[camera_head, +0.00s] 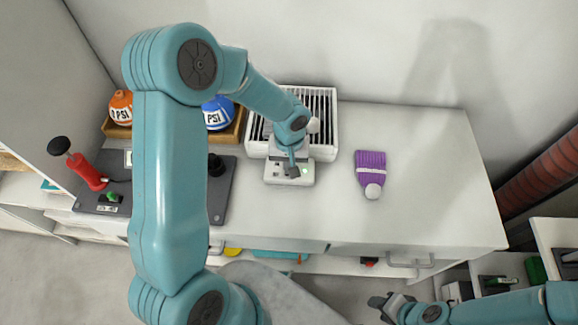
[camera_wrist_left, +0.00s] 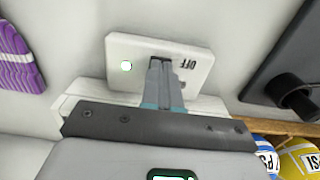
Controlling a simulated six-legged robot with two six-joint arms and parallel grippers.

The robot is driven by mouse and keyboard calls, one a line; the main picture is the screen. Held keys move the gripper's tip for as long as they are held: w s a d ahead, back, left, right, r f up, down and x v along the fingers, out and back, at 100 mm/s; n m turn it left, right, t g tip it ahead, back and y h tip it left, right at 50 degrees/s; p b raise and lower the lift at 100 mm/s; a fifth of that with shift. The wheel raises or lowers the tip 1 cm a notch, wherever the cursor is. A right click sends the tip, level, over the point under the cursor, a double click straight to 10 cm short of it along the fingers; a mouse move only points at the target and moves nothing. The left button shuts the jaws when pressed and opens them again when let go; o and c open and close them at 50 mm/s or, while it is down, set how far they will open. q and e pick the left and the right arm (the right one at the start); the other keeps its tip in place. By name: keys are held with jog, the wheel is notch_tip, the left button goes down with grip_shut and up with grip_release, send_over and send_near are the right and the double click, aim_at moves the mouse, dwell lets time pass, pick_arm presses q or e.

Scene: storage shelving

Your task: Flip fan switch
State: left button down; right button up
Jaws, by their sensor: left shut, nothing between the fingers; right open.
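The fan (camera_head: 325,138) is a white box with dark slats at the back of the counter. Its white switch panel (camera_head: 272,176) juts out in front, with a small lit green light. In the left wrist view the panel (camera_wrist_left: 140,46) shows the light and an "OFF" label. My left gripper (camera_head: 291,171) is shut and empty, with its fingertips (camera_wrist_left: 161,66) over the panel between light and label. The fingers hide the switch lever, and I cannot tell whether they touch it. My right gripper (camera_head: 380,305) is open and empty, low in front of the counter.
A purple knit hat (camera_head: 369,170) lies right of the fan. The counter's right side is clear.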

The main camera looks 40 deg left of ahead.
pick_arm(q)
jog(key=shift+f, duration=0.25)
jog(key=shift+r, duration=0.55)
notch_tip(320, 180, up, 2)
jog(key=shift+r+p, duration=0.2)
jog(key=shift+p, duration=0.6)
notch_tip(320, 180, up, 2)
jog(key=shift+r+p, duration=0.1)
jog(key=shift+p, duration=0.5)
jog(key=shift+r+p, duration=0.4)
jog(key=shift+r, duration=0.35)
jog(key=shift+f, duration=0.1)
jog(key=shift+s, duration=0.15)
